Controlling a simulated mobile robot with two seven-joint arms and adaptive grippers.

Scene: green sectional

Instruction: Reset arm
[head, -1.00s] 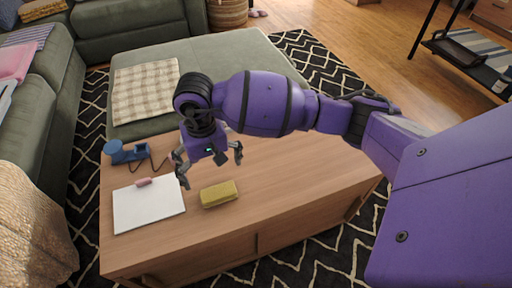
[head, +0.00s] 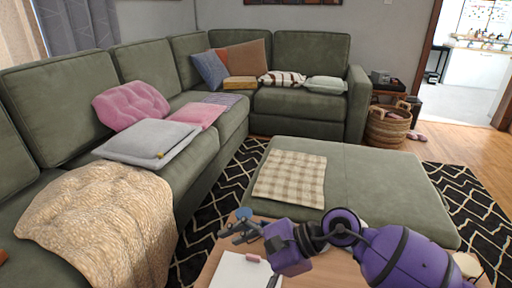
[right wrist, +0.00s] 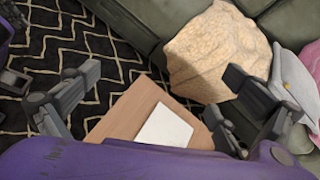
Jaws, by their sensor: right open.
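My right arm comes in from the right in the head view, and its right gripper (head: 240,230) is over the wooden table (head: 222,262). In the right wrist view the fingers of the right gripper (right wrist: 160,95) are spread wide with nothing between them. A white sheet (right wrist: 165,126) on the table shows below and beyond them; the white sheet is also in the head view (head: 232,270). At the left edge of the wrist view are dark and purple parts, probably my left gripper, cut off by the frame. My left arm does not show in the head view.
A green sectional (head: 205,122) with cushions and a tan throw (head: 105,225) lines the left and back. A green ottoman (head: 375,185) with a checked cloth (head: 290,178) stands behind the table. A wicker basket (head: 387,127) is farther back. Patterned rug lies around them.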

